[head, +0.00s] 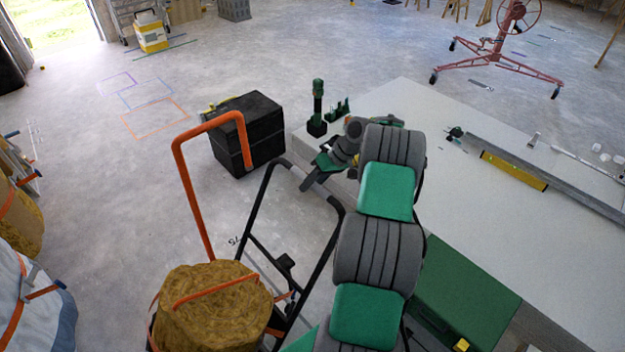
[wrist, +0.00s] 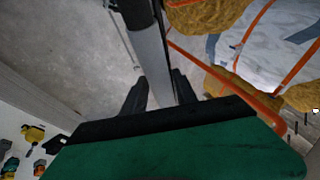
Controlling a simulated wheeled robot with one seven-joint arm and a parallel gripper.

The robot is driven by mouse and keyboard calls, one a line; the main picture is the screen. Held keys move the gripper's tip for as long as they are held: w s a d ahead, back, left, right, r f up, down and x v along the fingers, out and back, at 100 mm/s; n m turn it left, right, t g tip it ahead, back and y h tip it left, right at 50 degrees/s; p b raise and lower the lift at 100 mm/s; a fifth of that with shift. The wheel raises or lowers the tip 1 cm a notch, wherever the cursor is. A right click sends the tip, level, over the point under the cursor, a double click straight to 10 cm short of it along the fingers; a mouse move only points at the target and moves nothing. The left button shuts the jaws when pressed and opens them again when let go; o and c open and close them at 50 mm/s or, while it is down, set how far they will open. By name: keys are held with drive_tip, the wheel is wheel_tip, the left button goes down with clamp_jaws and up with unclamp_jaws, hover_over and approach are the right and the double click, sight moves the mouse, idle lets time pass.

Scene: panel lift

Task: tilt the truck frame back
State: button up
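The truck frame (head: 329,252) is a black tubular frame with a bent handle, leaning in the lower middle of the head view. An orange tubular handle (head: 183,175) rises to its left. My gripper (head: 306,186) is at the top bar of the black frame. In the wrist view, the grey bar of the truck frame (wrist: 150,58) passes between the two fingers of my gripper (wrist: 160,88), which appear to touch it on both sides. A strapped straw-coloured bundle (head: 215,305) sits beside the frame low down and hides part of its lower end.
A black box (head: 248,135) stands on the floor behind the handles. A pale work table (head: 480,215) fills the right, with a yellow level (head: 514,170) and small green tools (head: 317,108). Wrapped bundles (head: 30,300) stand at left. Floor at centre left is clear.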

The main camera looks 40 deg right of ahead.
drive_tip(key=shift+o, duration=1.2)
drive_tip(key=shift+d+r, duration=0.1)
drive_tip(key=shift+r, duration=0.25)
drive_tip(key=shift+w+d+r, duration=0.1)
drive_tip(key=shift+r, duration=0.05)
drive_tip(key=v, duration=0.7)
drive_tip(key=shift+r, duration=0.2)
drive_tip(key=shift+d, duration=0.15)
